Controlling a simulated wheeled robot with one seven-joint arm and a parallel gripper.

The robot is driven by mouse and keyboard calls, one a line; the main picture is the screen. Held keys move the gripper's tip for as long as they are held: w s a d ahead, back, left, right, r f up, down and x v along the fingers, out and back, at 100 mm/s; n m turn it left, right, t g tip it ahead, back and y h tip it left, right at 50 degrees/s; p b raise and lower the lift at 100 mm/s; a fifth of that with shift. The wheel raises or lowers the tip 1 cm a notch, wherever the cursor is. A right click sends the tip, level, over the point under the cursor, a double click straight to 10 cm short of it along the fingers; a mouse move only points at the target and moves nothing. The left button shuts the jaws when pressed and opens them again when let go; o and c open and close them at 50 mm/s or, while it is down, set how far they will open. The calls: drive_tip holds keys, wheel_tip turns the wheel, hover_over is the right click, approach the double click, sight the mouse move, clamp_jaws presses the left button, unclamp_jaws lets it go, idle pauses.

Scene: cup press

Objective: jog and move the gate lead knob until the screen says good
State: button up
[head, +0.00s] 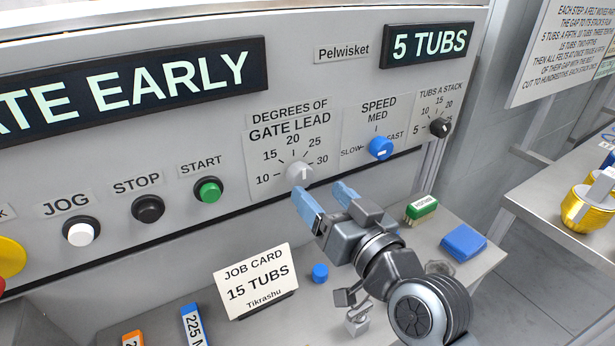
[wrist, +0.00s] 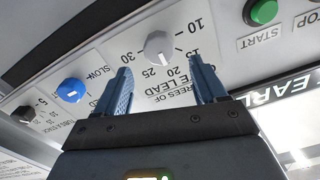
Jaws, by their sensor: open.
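The gate lead knob (head: 298,173) is a light grey dial on the panel; its scale runs from 10 to 30, and its exact setting is hard to read. In the wrist view the knob (wrist: 158,46) shows upside down beyond my fingertips. My gripper (head: 322,196) is open and empty, its blue fingers just below and in front of the knob, apart from it. In the wrist view the fingers (wrist: 160,68) stand either side of the scale. The white jog button (head: 81,233) is at the left. The screen (head: 130,88) is cut off and reads "…TE EARLY".
Stop (head: 148,208) and start (head: 208,190) buttons sit between jog and the knob. The blue speed knob (head: 380,148) and black stack knob (head: 440,127) are to the right. A job card (head: 255,283) and small blocks stand on the ledge below. A second screen (head: 428,44) reads "5 TUBS".

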sight(305, 177)
drive_tip(key=x, duration=0.5)
drive_tip(key=shift+w+a+p, duration=0.2)
drive_tip(key=shift+w+p, duration=0.05)
drive_tip(key=shift+p, duration=0.15)
drive_tip(key=shift+c, duration=0.2)
drive_tip(key=c, duration=1)
